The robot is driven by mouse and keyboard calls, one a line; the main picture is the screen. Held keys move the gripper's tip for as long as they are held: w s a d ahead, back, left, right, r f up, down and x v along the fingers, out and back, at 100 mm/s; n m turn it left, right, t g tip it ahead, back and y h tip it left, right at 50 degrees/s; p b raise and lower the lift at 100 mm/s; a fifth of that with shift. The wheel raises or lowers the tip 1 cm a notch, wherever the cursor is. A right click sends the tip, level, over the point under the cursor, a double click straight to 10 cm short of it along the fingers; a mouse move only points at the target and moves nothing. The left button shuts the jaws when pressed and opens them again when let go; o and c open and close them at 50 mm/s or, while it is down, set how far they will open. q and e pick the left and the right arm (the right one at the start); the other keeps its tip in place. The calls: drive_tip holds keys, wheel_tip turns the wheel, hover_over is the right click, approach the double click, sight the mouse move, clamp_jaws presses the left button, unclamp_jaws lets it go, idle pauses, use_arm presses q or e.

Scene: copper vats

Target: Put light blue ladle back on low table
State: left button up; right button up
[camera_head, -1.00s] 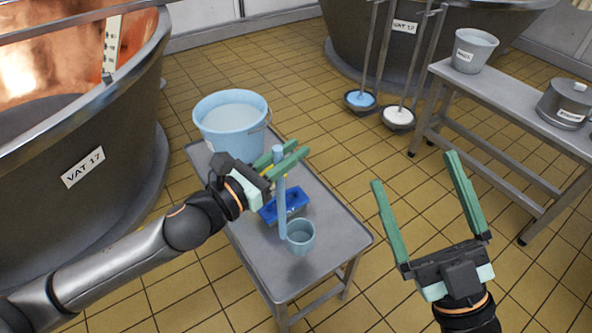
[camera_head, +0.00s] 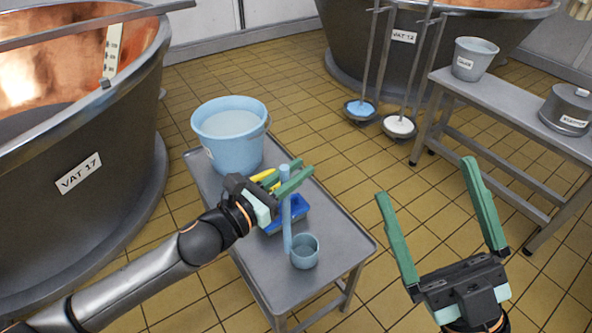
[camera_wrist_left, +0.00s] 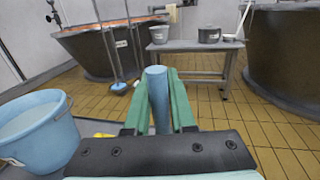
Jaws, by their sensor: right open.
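The light blue ladle has a long upright handle (camera_head: 287,222) and a round cup (camera_head: 305,252) at its lower end. The cup is over the front part of the grey low table (camera_head: 275,290); I cannot tell whether it touches the top. My left gripper (camera_head: 284,184) is shut on the upper handle. In the left wrist view the handle (camera_wrist_left: 159,100) stands between both green fingers (camera_wrist_left: 160,95). My right gripper (camera_head: 430,185) is open and empty, to the right of the table over the floor.
A light blue bucket (camera_head: 229,133) stands at the table's back. A blue object (camera_head: 290,214) and a yellow one (camera_head: 264,177) lie behind the ladle, partly hidden. Vat 17 (camera_head: 90,190) is close on the left. A grey bench (camera_head: 520,110) stands at right. The table's front is clear.

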use_arm(q)
drive_tip(key=o, duration=0.4)
drive_tip(key=shift+r, duration=0.1)
drive_tip(key=v, duration=1.2)
drive_tip(key=s+d+r+n+t+h, duration=0.25)
drive_tip(key=s+r+n+h, duration=0.35)
drive_tip(key=n, duration=0.6)
drive_tip(key=s+a+r+n+t+y, duration=0.1)
drive_tip(key=r+n, duration=0.4)
drive_tip(key=n, duration=0.5)
drive_tip(key=s+a+r+n+t+y, duration=0.1)
drive_tip(key=s+a+r+n+t, duration=0.3)
drive_tip(key=n, duration=0.5)
drive_tip(key=shift+r+n+t+y+p, duration=0.3)
drive_tip(key=shift+r+n+t, duration=0.1)
drive_tip(key=shift+r+t, duration=0.3)
